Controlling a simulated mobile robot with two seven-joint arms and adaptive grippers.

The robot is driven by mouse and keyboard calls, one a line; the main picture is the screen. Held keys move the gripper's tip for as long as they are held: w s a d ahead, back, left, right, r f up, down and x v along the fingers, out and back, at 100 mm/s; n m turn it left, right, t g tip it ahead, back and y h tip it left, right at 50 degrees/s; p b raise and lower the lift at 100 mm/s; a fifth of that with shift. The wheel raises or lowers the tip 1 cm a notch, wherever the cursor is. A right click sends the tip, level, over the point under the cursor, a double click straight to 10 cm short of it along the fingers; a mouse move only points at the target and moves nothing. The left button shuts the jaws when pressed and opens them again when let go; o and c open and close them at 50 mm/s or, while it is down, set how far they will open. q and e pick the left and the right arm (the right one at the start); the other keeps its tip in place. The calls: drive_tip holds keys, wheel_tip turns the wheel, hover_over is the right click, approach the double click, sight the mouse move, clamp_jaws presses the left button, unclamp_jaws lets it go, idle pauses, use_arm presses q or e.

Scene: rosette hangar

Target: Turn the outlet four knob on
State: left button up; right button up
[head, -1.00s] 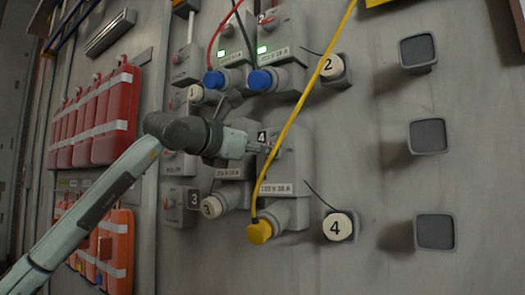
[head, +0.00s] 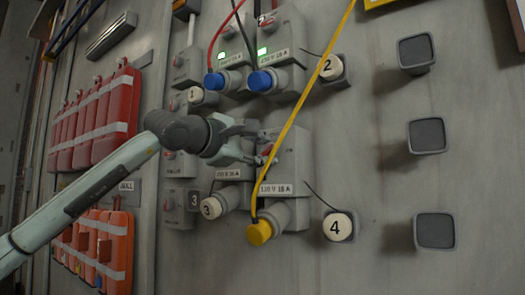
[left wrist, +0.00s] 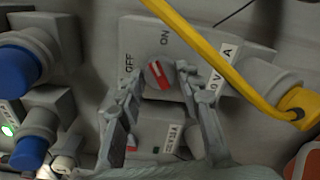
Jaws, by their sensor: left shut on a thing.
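The outlet four box (head: 285,165) is grey, with a yellow plug (head: 259,232) in its socket. Its knob (left wrist: 158,75) is round and grey with a red and white stripe, between OFF at its left and ON above it in the left wrist view. The stripe runs slantwise; I cannot tell which mark it points to. My left gripper (head: 262,149) is at the knob, one finger on each side of it, shut on it. The fingers show in the left wrist view (left wrist: 154,88). The yellow cable covers part of the box's label. My right gripper is out of view.
A yellow cable (head: 303,100) hangs across the front of outlet four, close to my fingers. Two blue plugs (head: 261,80) sit above, beside lit green lamps. The outlet three box (head: 233,168) is just left. A round cap marked 4 (head: 338,227) hangs at the right.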

use_arm(q)
drive_tip(key=shift+m, duration=3.3)
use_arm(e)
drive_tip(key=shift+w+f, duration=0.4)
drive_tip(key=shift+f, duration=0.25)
use_arm(q)
drive_tip(key=o, duration=1.2)
drive_tip(key=shift+c, duration=0.2)
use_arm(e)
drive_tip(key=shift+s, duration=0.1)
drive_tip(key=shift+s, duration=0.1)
